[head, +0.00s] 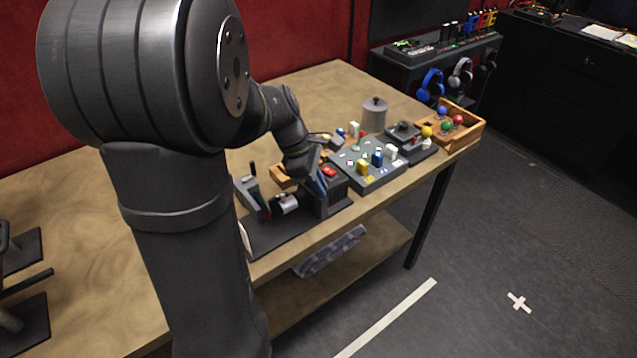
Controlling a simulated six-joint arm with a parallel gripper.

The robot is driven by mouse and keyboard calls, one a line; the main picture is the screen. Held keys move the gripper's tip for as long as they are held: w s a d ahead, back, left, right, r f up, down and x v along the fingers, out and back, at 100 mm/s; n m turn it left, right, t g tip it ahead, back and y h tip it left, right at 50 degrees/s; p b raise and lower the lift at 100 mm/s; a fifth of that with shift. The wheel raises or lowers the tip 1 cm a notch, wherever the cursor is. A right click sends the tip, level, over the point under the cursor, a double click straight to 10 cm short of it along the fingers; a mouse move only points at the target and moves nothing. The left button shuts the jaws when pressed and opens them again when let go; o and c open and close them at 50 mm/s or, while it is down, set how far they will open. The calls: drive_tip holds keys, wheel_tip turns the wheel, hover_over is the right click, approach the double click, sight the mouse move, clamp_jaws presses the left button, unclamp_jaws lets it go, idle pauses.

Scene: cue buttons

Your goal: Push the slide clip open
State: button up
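A dark device (327,190) with a red button on top stands at the near edge of the wooden table. Beside it on the same dark base are a silver cylinder (285,203) and a grey upright piece with a lever (251,193). I cannot make out which part is the slide clip; it is small or hidden by my arm. My arm reaches over the table, and its end, my gripper (312,160), is close to the top left of the red-button device. The fingers are too small and dark to tell whether they are open or touch anything.
To the right is a grey board (368,178) with coloured blocks, then a dark joystick box (411,140) and a wooden tray (468,137) with coloured balls. A grey lidded canister (375,113) stands behind. The table's far left is mostly clear.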

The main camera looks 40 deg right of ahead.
clamp_jaws()
drive_tip(key=shift+s, duration=0.9)
drive_tip(key=shift+o, duration=1.9)
unclamp_jaws()
drive_tip(key=v, duration=1.7)
drive_tip(key=shift+r, duration=0.25)
